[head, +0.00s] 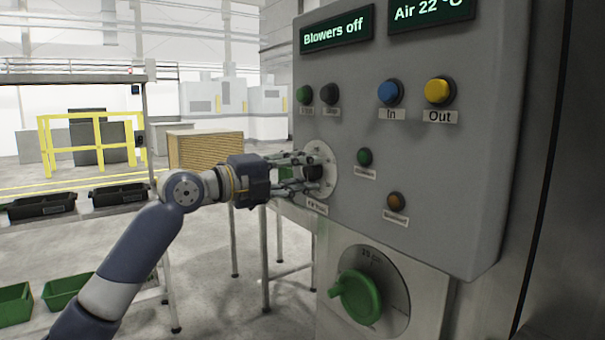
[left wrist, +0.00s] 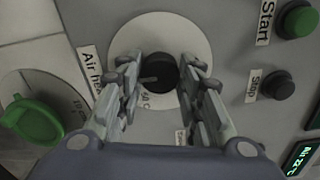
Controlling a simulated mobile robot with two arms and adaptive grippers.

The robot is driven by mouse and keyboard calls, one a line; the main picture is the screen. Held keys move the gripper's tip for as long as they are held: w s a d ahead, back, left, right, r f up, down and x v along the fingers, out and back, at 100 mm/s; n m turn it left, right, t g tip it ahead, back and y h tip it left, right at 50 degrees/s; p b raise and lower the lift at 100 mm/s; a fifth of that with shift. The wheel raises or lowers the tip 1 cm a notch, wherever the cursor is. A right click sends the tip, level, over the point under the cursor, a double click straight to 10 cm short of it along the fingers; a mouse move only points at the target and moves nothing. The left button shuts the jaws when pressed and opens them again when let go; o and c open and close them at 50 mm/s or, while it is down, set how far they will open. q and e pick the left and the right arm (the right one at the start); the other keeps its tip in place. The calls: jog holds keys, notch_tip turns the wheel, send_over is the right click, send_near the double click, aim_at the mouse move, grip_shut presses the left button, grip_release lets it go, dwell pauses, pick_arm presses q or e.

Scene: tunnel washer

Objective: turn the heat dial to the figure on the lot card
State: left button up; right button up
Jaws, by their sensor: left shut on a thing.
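The heat dial is a black knob (head: 313,172) on a round pale scale plate (head: 329,160), at the left side of the grey control panel. In the left wrist view the black knob (left wrist: 162,73) sits between the fingers, next to a label reading "Air h…". My left gripper (head: 308,172) is shut on this knob, a finger on each side. It also shows in the left wrist view (left wrist: 158,80). The scale figures are mostly hidden or too small to read. I see no lot card in either view. My right gripper is not in view.
A green handle (head: 358,297) on a round plate is below the panel. Blue (head: 390,92) and yellow (head: 438,90) buttons are marked In and Out. Displays read "Blowers off" (head: 337,31) and "Air 22 °C" (head: 430,12). Black trays (head: 42,207) stand at left.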

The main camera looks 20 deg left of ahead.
pick_arm(q)
jog(key=shift+f, duration=0.1)
dwell(0.4)
jog(key=o, duration=1.1)
jog(key=shift+c, duration=0.2)
jog(key=v, duration=1.2)
